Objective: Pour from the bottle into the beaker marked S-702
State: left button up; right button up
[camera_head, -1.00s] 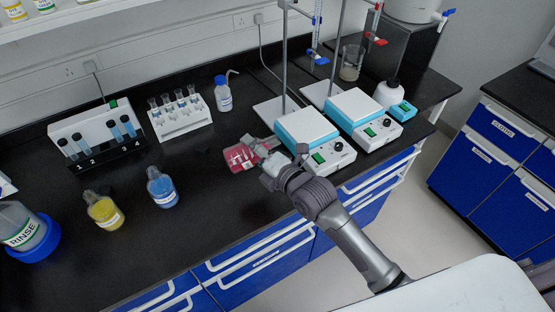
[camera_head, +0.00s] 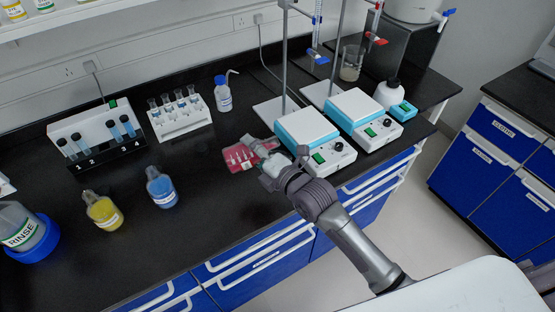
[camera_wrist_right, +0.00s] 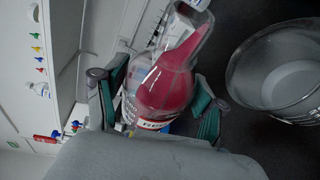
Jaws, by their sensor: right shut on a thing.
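My right gripper (camera_head: 268,152) is shut on a bottle of red liquid (camera_head: 238,157). The bottle is tilted well over, its neck to the left, above the black bench in front of the hotplates. In the right wrist view the bottle (camera_wrist_right: 165,95) lies between the fingers of my right gripper (camera_wrist_right: 155,95), with red liquid reaching into its neck. A clear glass vessel (camera_wrist_right: 280,75) is right of the bottle there, apart from it in the picture. No S-702 mark is readable, so I cannot tell if it is that beaker. My left gripper is not in view.
Two hotplates (camera_head: 312,128) with stands are right of the bottle. A yellow bottle (camera_head: 103,211) and a blue bottle (camera_head: 161,188) stand to the left. A test tube rack (camera_head: 181,117), a wash bottle (camera_head: 223,94) and a glass beaker (camera_head: 351,63) are farther back.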

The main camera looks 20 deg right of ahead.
jog(key=shift+m, duration=0.3)
dwell(0.6)
jog(key=shift+f+m+b, duration=0.5)
jog(key=shift+f+b, duration=0.2)
jog(key=shift+b, duration=0.4)
dwell(1.4)
